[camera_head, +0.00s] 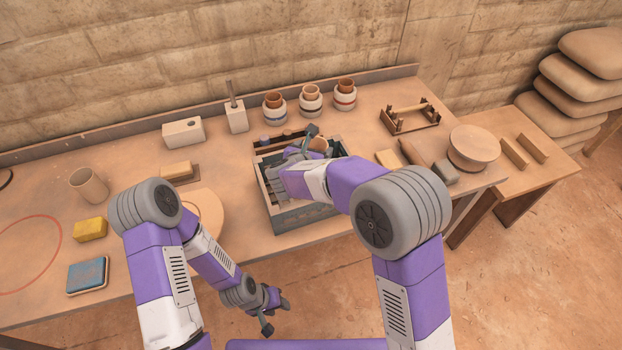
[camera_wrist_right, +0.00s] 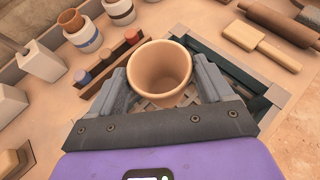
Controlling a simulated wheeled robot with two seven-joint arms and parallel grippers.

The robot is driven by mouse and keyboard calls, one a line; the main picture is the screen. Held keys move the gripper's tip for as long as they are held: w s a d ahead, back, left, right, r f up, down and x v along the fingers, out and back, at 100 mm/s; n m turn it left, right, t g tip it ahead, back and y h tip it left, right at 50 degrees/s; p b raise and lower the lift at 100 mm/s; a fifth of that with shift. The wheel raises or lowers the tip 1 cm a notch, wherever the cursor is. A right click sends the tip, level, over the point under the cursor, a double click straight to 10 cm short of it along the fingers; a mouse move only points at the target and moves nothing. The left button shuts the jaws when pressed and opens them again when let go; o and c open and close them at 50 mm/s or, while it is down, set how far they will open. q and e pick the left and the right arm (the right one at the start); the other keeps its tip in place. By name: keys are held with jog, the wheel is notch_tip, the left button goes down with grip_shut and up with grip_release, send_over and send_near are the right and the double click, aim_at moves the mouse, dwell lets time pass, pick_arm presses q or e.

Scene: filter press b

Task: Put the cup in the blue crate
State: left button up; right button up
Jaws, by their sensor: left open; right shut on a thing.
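A tan clay cup (camera_wrist_right: 160,75) is held upright, mouth facing the camera, between the fingers of my right gripper (camera_wrist_right: 166,88) in the right wrist view. In the head view part of the cup (camera_head: 319,145) shows beside my right gripper (camera_head: 305,146), over the back part of the blue crate (camera_head: 305,218). The crate's dark blue-green rim (camera_wrist_right: 222,68) and slatted bottom show around the cup in the wrist view. I cannot tell whether the cup touches the bottom. My left gripper (camera_head: 274,312) is open and empty, low in front of the table.
Another clay cup (camera_head: 88,187) stands at the table's left. A strip of small coloured jars (camera_wrist_right: 107,62) lies at the crate's back edge. Banded pots (camera_head: 311,101) stand behind it. A wooden paddle (camera_wrist_right: 262,45) and a rolling pin (camera_wrist_right: 262,15) lie right of it.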

notch_tip(320, 180, down, 3)
jog(key=shift+s+r+b, duration=0.1)
jog(key=shift+b, duration=0.25)
jog(key=shift+f+b, duration=0.8)
jog(key=shift+f, duration=1.45)
jog(key=shift+f, duration=0.15)
jog(key=o, duration=1)
jog(key=shift+o, duration=0.2)
